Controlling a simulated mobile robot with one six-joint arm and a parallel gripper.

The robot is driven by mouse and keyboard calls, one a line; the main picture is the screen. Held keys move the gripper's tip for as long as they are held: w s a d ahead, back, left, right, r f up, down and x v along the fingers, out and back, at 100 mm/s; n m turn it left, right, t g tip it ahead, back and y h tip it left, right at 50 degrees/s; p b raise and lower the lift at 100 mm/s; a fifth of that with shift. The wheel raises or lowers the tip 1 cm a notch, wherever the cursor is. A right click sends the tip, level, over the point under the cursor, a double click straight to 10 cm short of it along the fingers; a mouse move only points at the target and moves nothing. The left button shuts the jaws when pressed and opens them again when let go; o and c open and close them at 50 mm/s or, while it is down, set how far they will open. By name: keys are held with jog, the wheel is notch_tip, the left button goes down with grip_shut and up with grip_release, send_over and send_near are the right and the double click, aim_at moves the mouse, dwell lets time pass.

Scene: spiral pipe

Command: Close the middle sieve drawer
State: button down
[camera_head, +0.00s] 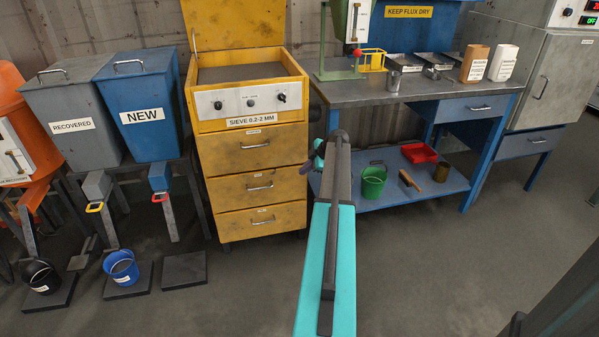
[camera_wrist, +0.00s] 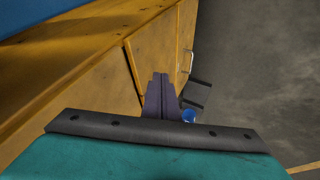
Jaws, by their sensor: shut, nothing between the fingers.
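The yellow sieve cabinet (camera_head: 190,110) has three drawers below its control panel. The middle sieve drawer (camera_head: 230,192) has a metal bar handle on its front. I cannot tell from the head view how far it stands out. My gripper (camera_head: 306,167) is at the cabinet's right edge, about level with the top of the middle drawer, its fingers dark purple. In the wrist view the gripper (camera_wrist: 160,77) is shut and empty, pointing along a yellow cabinet surface. Ahead of it are a raised yellow panel edge and a bar handle (camera_wrist: 187,60). Contact with the cabinet cannot be told.
A blue workbench (camera_head: 400,95) stands right of the cabinet, with a green bucket (camera_head: 373,182) on its lower shelf. Grey and blue bins (camera_head: 140,100) stand to the left. Open floor lies in front of the cabinet.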

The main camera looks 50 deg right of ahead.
jog(key=v, duration=0.7)
jog(key=shift+a, duration=0.15)
jog(key=shift+w, duration=0.1)
